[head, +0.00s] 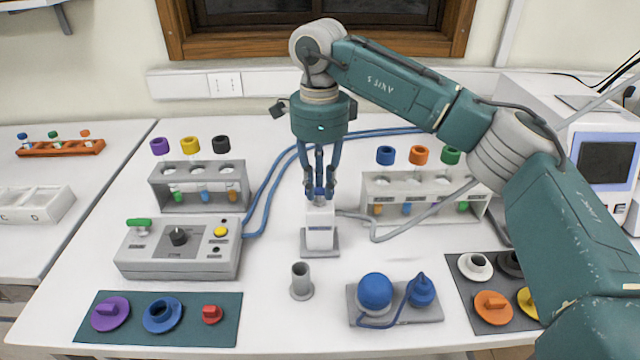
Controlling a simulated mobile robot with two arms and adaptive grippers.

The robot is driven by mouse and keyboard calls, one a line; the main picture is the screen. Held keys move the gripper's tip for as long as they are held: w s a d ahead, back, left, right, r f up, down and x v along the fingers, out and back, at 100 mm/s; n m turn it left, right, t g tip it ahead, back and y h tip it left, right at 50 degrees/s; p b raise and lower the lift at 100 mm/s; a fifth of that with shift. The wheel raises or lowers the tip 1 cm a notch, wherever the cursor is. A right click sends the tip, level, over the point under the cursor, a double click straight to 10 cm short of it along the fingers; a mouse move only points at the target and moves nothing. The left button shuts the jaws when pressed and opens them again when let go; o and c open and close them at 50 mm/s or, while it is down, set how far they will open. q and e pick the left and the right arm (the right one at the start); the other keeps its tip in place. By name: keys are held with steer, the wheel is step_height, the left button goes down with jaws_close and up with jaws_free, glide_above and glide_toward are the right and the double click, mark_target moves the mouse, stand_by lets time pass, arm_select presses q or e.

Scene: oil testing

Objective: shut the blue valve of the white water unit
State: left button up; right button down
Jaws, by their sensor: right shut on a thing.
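The white water unit (319,230) is a small white block on a grey base in the middle of the table. Blue hoses and a grey tube run close behind it. My right gripper (319,192) points straight down over the unit. Its fingers are shut on the blue valve (319,194) on top of the unit. The fingers hide most of the valve, so I cannot tell its turn position. My left gripper is not in view.
A control box (180,250) stands left of the unit. Test tube racks (198,190) (425,205) stand behind on both sides. A grey cylinder (301,282) and a blue bulb on a plate (375,292) are in front. Mats with coloured parts (225,330) lie at the front.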

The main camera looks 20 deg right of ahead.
mark_target(319, 190)
steer(key=shift+w+r, duration=0.1)
steer(key=shift+r, duration=0.1)
stand_by(0.3)
steer(key=c, duration=1.5)
jaws_free()
steer(key=shift+c, duration=0.2)
steer(key=shift+f, duration=0.1)
step_height(319, 190, up, 12)
